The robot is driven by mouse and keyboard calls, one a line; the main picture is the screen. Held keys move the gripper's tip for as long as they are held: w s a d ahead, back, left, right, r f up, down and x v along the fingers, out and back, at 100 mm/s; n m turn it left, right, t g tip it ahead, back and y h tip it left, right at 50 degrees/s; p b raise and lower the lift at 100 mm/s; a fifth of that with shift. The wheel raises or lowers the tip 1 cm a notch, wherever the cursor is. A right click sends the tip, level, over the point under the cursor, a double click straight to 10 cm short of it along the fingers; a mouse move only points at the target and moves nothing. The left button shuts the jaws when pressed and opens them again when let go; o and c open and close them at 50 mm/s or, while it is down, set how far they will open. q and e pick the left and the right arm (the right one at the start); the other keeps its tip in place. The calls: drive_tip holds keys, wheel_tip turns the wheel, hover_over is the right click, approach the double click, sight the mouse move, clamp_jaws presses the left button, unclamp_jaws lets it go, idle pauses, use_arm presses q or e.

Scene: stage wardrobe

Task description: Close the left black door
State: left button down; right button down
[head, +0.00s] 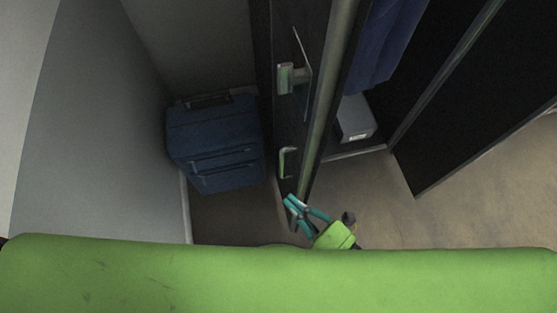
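The left black door (319,130) stands open, seen steeply from above and nearly edge-on in the middle of the head view. Its face on the left side carries two metal-looking fittings, an upper one (286,78) and a lower handle (287,161). My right gripper (291,202), with teal fingers and a green body, is at the near lower end of this door. Its fingertips are close to the door's edge; I cannot tell whether they touch it or how far apart they are. My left gripper is not in view.
A blue suitcase (215,140) stands left of the door, by a grey wall (95,120). Right of the door, the wardrobe holds blue clothing (388,40) and a grey box (354,118). Another black door (480,105) stands open at right. Floor (385,210) is clear between the doors.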

drive_tip(key=p+x, duration=0.3)
drive_tip(key=x, duration=0.7)
drive_tip(key=d, duration=0.1)
drive_tip(key=w+d, duration=0.1)
drive_tip(key=d+p, duration=0.1)
drive_tip(key=shift+w+d+r, duration=0.1)
drive_tip(key=shift+w+d, duration=0.25)
drive_tip(key=shift+w, duration=0.05)
drive_tip(key=shift+d, duration=0.15)
